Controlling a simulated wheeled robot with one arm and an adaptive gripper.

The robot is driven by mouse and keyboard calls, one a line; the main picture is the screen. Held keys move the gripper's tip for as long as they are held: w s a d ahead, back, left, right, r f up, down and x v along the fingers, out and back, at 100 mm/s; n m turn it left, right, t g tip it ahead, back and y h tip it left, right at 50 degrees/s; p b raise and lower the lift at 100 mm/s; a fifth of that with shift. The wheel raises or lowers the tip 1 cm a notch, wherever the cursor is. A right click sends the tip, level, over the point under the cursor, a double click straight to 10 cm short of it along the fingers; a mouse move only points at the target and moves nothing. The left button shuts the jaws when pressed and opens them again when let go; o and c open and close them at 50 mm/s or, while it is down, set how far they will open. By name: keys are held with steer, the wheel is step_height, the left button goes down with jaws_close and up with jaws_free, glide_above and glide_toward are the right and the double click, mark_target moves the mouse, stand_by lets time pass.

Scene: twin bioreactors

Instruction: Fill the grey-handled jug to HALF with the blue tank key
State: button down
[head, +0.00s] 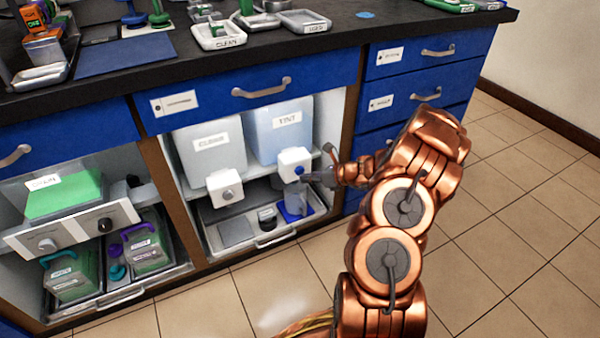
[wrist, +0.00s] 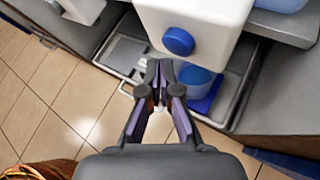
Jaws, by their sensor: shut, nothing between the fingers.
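The blue tank key (wrist: 178,41) is a round blue knob on the front of a white tap box; in the head view the key (head: 299,169) sits under the tank labelled TINT (head: 281,130). A see-through jug (wrist: 197,78) stands below that tap on a blue pad (wrist: 208,102) and looks bluish inside. I cannot read its fill level, and its handle is not clearly visible. My gripper (wrist: 159,68) is shut and empty, with its tips just below and in front of the key. In the head view my gripper (head: 306,178) partly covers the tap and jug area.
A second tank, labelled CLEAR (head: 211,145), has its own tap box (head: 224,188) to the left. A grey tray (head: 268,241) with a raised rim holds the jug, a grey pad and a small dark item. Blue drawers (head: 410,97) stand right. The tiled floor in front is clear.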

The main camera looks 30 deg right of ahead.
steer(key=shift+w+r+p, duration=0.1)
steer(key=shift+w+p, duration=0.2)
steer(key=shift+p, duration=0.2)
steer(key=shift+w+p, duration=0.5)
steer(key=shift+w, duration=0.15)
stand_by(1.9)
steer(key=shift+s+d, duration=0.1)
steer(key=shift+s, duration=0.05)
stand_by(2.5)
steer(key=shift+s+p, duration=0.35)
steer(key=shift+s, duration=0.45)
steer(key=shift+s, duration=0.1)
steer(key=shift+s+a+p, duration=0.15)
steer(key=shift+s+p, duration=0.3)
steer(key=shift+s, duration=0.75)
steer(key=shift+s+a+p, duration=0.15)
steer(key=shift+s+p, duration=0.3)
steer(key=shift+s, duration=0.75)
